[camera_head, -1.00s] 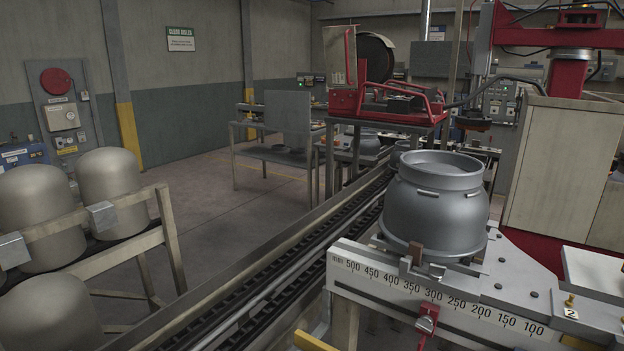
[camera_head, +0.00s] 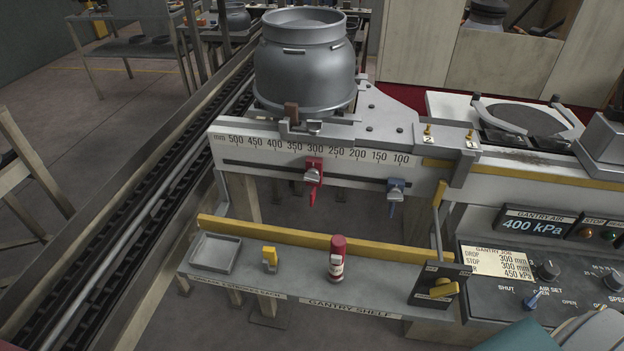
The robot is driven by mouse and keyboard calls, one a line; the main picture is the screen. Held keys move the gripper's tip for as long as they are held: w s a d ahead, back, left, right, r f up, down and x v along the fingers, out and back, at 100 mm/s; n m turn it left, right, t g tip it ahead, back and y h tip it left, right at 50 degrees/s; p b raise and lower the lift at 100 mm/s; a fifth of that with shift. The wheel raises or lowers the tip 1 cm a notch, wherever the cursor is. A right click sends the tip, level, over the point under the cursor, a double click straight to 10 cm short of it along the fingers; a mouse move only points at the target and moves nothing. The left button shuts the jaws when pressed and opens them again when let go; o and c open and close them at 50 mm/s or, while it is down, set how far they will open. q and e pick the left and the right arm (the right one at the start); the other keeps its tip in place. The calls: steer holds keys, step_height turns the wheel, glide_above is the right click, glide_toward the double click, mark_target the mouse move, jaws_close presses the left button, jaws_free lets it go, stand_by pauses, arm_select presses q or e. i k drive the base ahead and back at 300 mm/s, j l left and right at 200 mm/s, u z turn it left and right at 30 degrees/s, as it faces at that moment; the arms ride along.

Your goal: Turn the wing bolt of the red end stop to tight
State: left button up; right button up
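The red end stop (camera_head: 314,165) is on the slotted front face of the white scale beam (camera_head: 262,166), just below the 300 mark. A small pale metal piece that looks like its wing bolt (camera_head: 311,175) sits on its front, with a narrow red part hanging below. The bolt is too small to tell whether it is loose or tight.
A blue stop (camera_head: 395,188) is farther right on the beam. A grey pot (camera_head: 305,72) stands above the beam. Below, the gantry shelf (camera_head: 300,285) holds a tray (camera_head: 215,253), a yellow block (camera_head: 269,259) and a red-capped bottle (camera_head: 337,258). A control panel (camera_head: 510,265) is at right.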

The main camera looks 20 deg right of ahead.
mark_target(313, 176)
steer(key=k+j+z, duration=0.6)
steer(key=k+j, duration=0.15)
steer(key=k, duration=0.1)
